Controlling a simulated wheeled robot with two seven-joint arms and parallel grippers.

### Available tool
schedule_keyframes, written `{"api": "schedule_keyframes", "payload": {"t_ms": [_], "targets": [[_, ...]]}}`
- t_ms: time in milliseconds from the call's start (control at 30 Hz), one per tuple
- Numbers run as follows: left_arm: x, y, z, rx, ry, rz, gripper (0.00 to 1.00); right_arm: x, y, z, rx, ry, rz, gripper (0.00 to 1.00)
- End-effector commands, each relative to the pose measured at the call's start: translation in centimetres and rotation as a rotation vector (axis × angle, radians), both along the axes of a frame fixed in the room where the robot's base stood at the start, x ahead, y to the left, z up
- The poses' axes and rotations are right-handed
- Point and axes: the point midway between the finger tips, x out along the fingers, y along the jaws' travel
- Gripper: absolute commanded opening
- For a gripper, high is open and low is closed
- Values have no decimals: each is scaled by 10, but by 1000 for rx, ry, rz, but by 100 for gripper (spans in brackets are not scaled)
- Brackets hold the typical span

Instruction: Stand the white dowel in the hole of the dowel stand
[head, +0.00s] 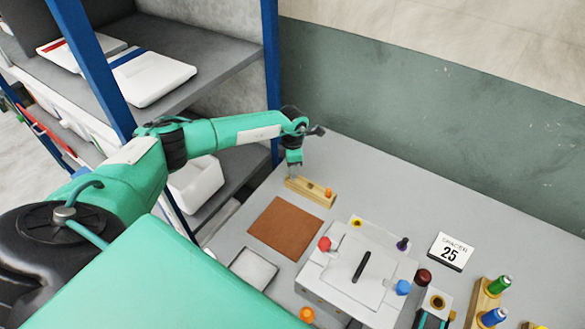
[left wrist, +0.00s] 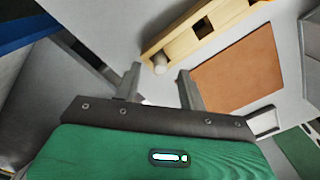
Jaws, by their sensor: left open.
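A long wooden block (head: 310,192) lies on the table below my left gripper (head: 293,172). The left wrist view also shows this block (left wrist: 182,42), with a dark square opening in its top. The pale round end of the white dowel (left wrist: 160,64) shows at the block's near end, roughly between the finger lines. I cannot tell how deep it sits. My left gripper (left wrist: 160,85) is open, with both fingers apart and nothing clearly between them. Which piece is the dowel stand is unclear; a small block with a dark ringed hole (head: 437,302) stands at lower right.
A brown mat (head: 285,228) lies beside the block. A "25" spacer sign (head: 451,252) and wooden holders with green and blue pegs (head: 490,300) are at right. A blue shelf post (head: 270,70) rises near my left arm.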

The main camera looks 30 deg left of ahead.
Motion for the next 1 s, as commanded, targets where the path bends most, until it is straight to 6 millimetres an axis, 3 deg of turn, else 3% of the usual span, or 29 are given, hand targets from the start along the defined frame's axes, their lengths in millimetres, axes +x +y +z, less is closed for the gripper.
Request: {"api": "schedule_keyframes", "payload": {"t_ms": [33,100,400,600,1000], "targets": [[1,1,20,1,-2,0,41,0,0,14,0,0,0,36],[0,1,35,1,-1,0,41,0,0,23,0,0,0,36],[1,1,90,1,-2,0,41,0,0,49,0,0,0,36],[0,0,105,1,1,1,41,0,0,52,0,0,0,36],[0,1,107,1,1,1,41,0,0,52,0,0,0,36]]}}
